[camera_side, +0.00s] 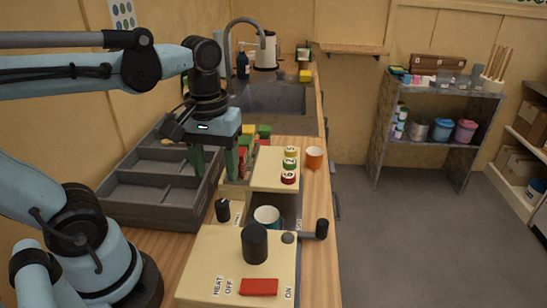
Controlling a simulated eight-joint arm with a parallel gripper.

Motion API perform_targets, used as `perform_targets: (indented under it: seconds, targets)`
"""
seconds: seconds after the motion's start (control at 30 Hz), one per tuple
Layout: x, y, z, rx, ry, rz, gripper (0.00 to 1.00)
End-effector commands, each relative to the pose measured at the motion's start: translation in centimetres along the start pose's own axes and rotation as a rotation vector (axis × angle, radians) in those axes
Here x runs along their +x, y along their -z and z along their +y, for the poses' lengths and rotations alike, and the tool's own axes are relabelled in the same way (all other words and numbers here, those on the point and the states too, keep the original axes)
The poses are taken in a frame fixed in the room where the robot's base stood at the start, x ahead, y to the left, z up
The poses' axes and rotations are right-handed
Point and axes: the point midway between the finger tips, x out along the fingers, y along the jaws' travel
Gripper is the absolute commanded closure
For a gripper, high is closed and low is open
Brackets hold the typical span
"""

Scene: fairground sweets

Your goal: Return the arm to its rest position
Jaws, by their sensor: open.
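My gripper (213,163) hangs pointing down from my light-blue arm at the left, with its green fingers apart. It is above the area between the dark divided tray (150,193) and the cream machine. No object shows between the fingers, though red and green items stand close behind them. The arm is raised and bent, reaching in from the left over the counter.
A cream machine (205,268) with a black knob (254,243) and red switch (258,287) stands in front. Numbered cans (289,163) sit on its raised cream top, beside an orange cup (314,158). The floor at right is clear.

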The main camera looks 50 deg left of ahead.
Motion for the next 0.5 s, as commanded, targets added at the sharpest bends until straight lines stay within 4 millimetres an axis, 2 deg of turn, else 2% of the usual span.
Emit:
perform_targets:
  seconds: [0.17, 0.5]
  targets:
    - [-1.9, 0.0, 0.0, 0.0, 0.0, 0.0, 0.43]
    - [1.9, 0.0, 0.0, 0.0, 0.0, 0.0, 0.43]
